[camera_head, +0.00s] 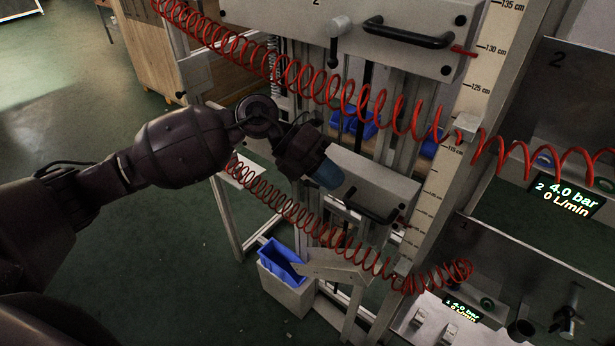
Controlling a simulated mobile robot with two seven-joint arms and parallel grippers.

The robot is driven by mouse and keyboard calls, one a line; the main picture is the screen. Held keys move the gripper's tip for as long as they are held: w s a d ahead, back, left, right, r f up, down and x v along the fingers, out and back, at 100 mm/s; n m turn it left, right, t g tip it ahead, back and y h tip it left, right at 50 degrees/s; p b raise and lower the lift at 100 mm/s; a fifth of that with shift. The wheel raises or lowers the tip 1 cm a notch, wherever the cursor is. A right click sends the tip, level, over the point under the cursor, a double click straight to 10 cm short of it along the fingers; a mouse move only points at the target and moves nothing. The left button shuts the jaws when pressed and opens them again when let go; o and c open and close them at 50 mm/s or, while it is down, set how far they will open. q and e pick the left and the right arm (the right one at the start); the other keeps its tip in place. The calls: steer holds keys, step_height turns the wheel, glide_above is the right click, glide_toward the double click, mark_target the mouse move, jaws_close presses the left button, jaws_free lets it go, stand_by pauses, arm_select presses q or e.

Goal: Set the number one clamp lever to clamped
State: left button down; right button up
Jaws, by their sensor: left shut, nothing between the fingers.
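The lower grey carriage (375,180) has a black handle on its front face. The number one clamp lever is not visible; my left gripper covers the carriage's left end, where a lever could be. My left gripper (328,174), with blue fingertips, is shut with nothing held. Its tips are in front of or against that left end; I cannot tell if they touch anything. The upper carriage (400,52), marked 2, has a grey lever (337,40) with a dark knob, hanging down left of its handle. My right gripper is out of view.
A red coiled hose (300,75) crosses above my left gripper, and another red coil (290,207) runs below it. A scale post (440,180) stands right of the carriage. A panel reads 4.0 bar (568,195). A blue bin (280,262) sits low; the green floor is open at left.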

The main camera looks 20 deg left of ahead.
mark_target(312, 184)
arm_select(q)
steer(key=w+a+r+t+y, duration=0.1)
steer(key=w+a+r+y, duration=0.1)
steer(key=w+a+y, duration=0.1)
steer(key=w+a+r+t+y, duration=0.1)
steer(key=w+a+r+y, duration=0.1)
steer(key=a+y, duration=0.3)
steer(key=shift+w+a+r+m+b, duration=0.15)
steer(key=shift+w+a+m+b, duration=0.15)
steer(key=shift+w+a, duration=0.65)
steer(key=shift+s+a, duration=0.3)
steer(key=x, duration=1.4)
steer(key=shift+w+a, duration=0.2)
steer(key=shift+w, duration=0.05)
